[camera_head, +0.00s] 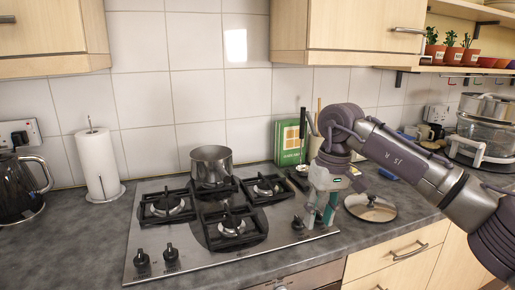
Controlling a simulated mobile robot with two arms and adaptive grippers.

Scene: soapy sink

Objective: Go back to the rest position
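My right arm comes in from the right side. Its gripper (320,219) points down over the right edge of the stove, by the front right knobs. Its two fingers stand apart with nothing visible between them. A metal pot (211,164) stands on the back part of the gas stove (150,258), well left of the gripper. My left gripper is not in view.
A paper towel roll (98,166) and a black kettle (20,188) stand on the left. A green book (289,142) leans on the back wall behind my gripper. A steamer (484,135) stands far right. Wall cupboards (350,34) hang above. The front left counter is clear.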

